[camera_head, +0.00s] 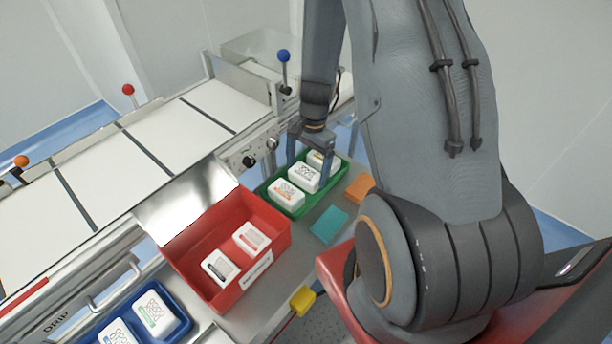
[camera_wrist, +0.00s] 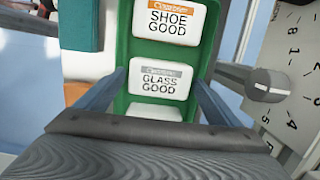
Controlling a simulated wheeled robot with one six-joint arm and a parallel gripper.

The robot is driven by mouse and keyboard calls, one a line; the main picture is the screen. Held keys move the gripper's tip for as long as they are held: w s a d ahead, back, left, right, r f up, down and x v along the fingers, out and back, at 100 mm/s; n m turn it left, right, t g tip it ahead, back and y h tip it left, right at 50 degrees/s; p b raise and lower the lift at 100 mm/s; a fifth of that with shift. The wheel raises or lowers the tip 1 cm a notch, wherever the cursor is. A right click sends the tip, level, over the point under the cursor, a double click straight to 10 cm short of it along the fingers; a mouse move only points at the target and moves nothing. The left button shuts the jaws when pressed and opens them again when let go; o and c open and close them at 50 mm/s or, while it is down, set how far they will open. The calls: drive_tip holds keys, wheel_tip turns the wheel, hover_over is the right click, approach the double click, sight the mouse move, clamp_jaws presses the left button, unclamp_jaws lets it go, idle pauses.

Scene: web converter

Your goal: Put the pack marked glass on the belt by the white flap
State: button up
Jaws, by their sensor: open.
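The pack marked glass (camera_wrist: 158,80) reads "GLASS GOOD" with a grey label strip in the wrist view. It lies in the green tray (camera_wrist: 122,60) between the "SHOE GOOD" pack (camera_wrist: 172,25) and a partly hidden third pack (camera_wrist: 152,113). In the head view the glass pack (camera_head: 304,177) is the middle one of the tray. My gripper (camera_wrist: 160,82) is open, with one finger on each side of the glass pack; contact cannot be told. My gripper also shows over the tray in the head view (camera_head: 309,163). The white belt (camera_head: 185,132) runs behind; I cannot make out a white flap for certain.
A red bin (camera_head: 190,267) with two packs and a blue bin (camera_head: 183,312) with packs stand left of the green tray. Teal (camera_head: 328,224) and orange (camera_head: 360,188) blocks lie near it. Orange, red and blue ball-topped posts stand along the belt. A metal rail edges it.

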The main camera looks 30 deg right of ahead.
drive_tip(key=shift+s+a+f, duration=0.1)
drive_tip(key=shift+a+f, duration=0.1)
drive_tip(key=shift+f, duration=0.95)
drive_tip(key=shift+c, duration=0.3)
drive_tip(key=c, duration=1)
drive_tip(key=shift+r, duration=0.1)
